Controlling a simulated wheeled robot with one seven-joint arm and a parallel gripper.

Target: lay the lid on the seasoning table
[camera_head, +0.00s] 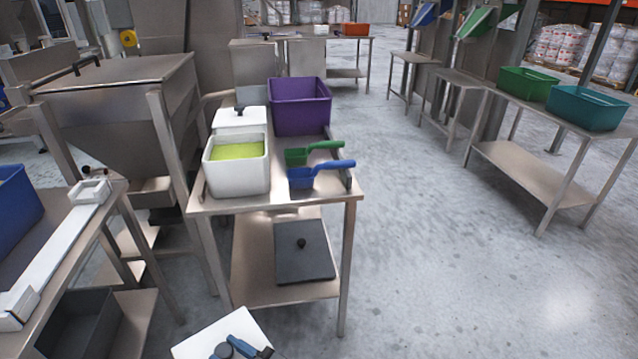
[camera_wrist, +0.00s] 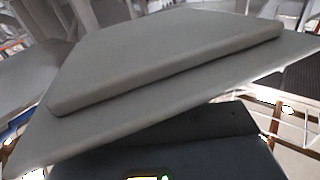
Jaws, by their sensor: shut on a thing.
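A white lid (camera_head: 215,336) shows at the bottom edge of the head view, partly cut off. My gripper (camera_head: 241,349), blue and black, is shut on this lid. In the wrist view the lid (camera_wrist: 150,75) fills much of the picture as a tilted, shaded slab with a stepped edge. The steel table (camera_head: 310,198) stands ahead of the held lid, apart from it. It bears a white tub (camera_head: 236,180) of yellow-green contents, open on top. Which table is the seasoning table is not marked.
On the table are another white lid (camera_head: 238,117) with a black knob, a purple crate (camera_head: 300,108), a green scoop (camera_head: 297,157) and a blue scoop (camera_head: 301,179). A dark lid (camera_head: 304,263) lies on its lower shelf. Open floor (camera_head: 450,270) lies right.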

